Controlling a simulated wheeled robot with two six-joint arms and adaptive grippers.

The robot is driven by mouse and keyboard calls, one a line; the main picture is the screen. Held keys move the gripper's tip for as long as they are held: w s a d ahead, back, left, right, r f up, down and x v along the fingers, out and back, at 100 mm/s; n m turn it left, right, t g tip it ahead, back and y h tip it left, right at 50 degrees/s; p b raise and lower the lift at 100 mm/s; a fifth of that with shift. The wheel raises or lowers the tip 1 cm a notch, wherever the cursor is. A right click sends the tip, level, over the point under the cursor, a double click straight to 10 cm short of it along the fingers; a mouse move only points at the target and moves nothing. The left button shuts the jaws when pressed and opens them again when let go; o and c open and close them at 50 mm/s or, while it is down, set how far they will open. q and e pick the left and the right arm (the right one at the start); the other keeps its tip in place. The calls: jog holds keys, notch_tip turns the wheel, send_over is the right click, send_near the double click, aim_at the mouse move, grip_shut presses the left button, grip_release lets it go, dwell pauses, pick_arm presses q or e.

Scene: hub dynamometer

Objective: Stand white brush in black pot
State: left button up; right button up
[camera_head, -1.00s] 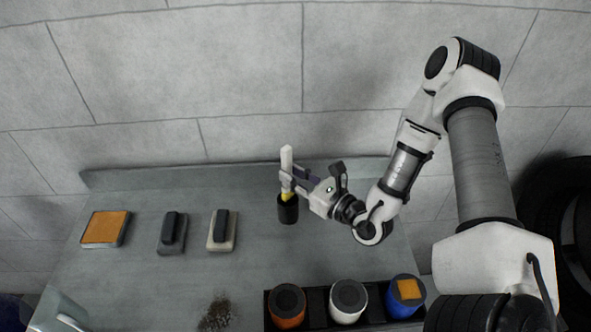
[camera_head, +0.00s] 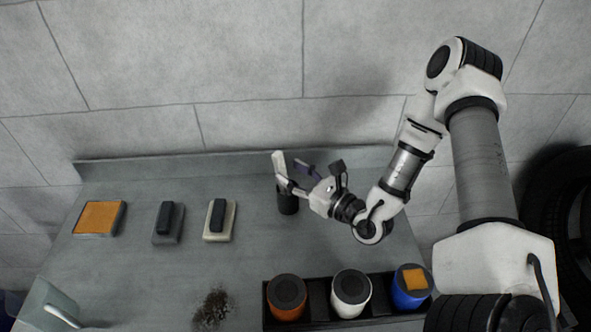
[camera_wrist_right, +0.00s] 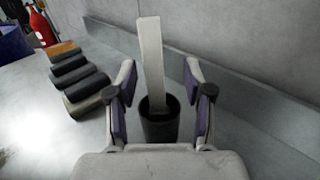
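The white brush (camera_head: 279,163) shows as a pale flat handle that stands up out of the black pot (camera_head: 288,204) and leans a little to the left. In the right wrist view the handle (camera_wrist_right: 153,62) rises from the pot (camera_wrist_right: 159,124) between the fingers; its lower end is hidden inside. My right gripper (camera_head: 291,175) is at the pot's upper right, around the brush. In the wrist view its fingers (camera_wrist_right: 161,85) are spread, with gaps on both sides of the handle. My left gripper is not in view.
Left on the bench (camera_head: 130,275) lie an orange-topped block (camera_head: 99,217) and two dark-topped blocks (camera_head: 168,222) (camera_head: 218,220). A dark rack (camera_head: 318,303) in front holds orange (camera_head: 287,308), white (camera_head: 350,302) and blue (camera_head: 405,297) canisters. Dark debris (camera_head: 213,308) lies nearby. A wall stands behind.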

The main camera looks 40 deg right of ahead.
jog(key=shift+s+d, duration=0.15)
jog(key=shift+s, duration=0.45)
jog(key=v, duration=0.6)
jog(key=shift+d, duration=0.2)
dwell(0.6)
